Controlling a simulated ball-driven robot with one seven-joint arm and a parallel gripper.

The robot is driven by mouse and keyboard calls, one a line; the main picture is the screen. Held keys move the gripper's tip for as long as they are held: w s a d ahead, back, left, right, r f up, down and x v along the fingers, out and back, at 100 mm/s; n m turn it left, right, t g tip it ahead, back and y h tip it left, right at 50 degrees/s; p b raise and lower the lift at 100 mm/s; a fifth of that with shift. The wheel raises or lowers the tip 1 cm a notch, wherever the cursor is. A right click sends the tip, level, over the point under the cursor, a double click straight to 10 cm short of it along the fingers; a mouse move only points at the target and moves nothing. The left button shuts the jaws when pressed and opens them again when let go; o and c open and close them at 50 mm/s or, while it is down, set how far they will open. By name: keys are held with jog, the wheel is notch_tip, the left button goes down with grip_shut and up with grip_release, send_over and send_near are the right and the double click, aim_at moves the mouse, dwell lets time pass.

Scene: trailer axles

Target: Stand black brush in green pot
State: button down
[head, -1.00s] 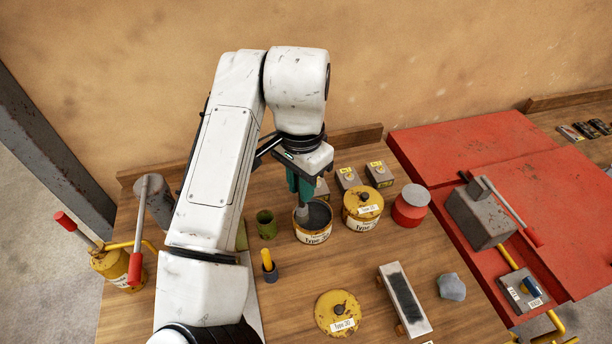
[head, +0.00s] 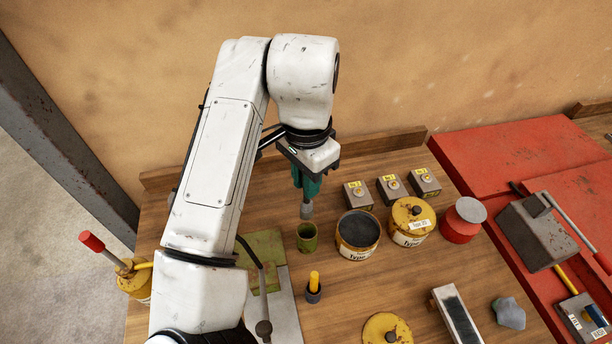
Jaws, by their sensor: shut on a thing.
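My gripper (head: 307,183), with green fingers, points down and is shut on the black brush (head: 306,210). Only the brush's grey lower end shows below the fingers; the rest is hidden in the jaws. The brush hangs upright. The green pot (head: 307,243) is a small open cylinder on the wooden bench. In the picture the brush end is just above the pot's far rim; I cannot tell whether it is directly over the opening.
An open yellow tin (head: 357,245) with dark contents stands right of the pot. A lidded yellow tin (head: 409,232) and red can (head: 460,225) are further right. A yellow-handled tool (head: 314,280) stands in front. Small grey boxes (head: 357,200) line the back.

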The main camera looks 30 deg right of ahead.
aim_at(306, 211)
jog(key=shift+f+b, duration=3.3)
jog(key=shift+f, duration=1.6)
jog(key=c, duration=1)
grip_release()
notch_tip(306, 211, up, 11)
jog(key=shift+s+f, duration=0.1)
